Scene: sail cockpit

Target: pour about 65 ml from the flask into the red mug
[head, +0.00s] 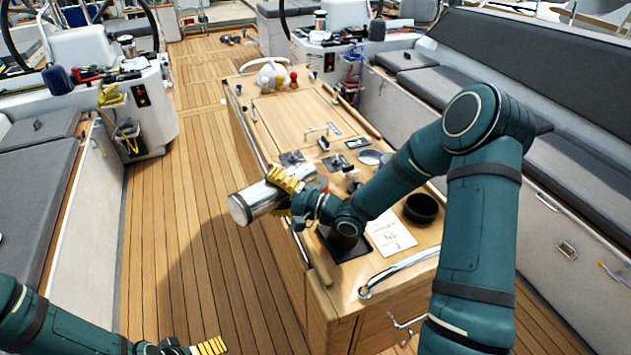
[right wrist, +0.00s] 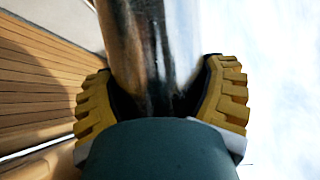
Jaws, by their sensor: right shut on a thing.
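A shiny steel flask (head: 254,203) is in my right gripper (head: 286,191), whose yellow fingers close around its body. The flask lies strongly tilted, close to level, above the left edge of the cockpit table (head: 290,113). The right wrist view shows the steel body (right wrist: 155,45) between both fingers (right wrist: 160,95). I cannot see any liquid. My left gripper (head: 207,347) is low at the bottom edge, away from the table; its opening is unclear.
A black round bowl (head: 421,208), a white note card (head: 390,235) and a dark mat (head: 352,251) are on the near table end. Small dark items (head: 337,162) lie mid-table. A steel rail (head: 395,270) edges the near side. Wooden deck (head: 180,200) is clear at left.

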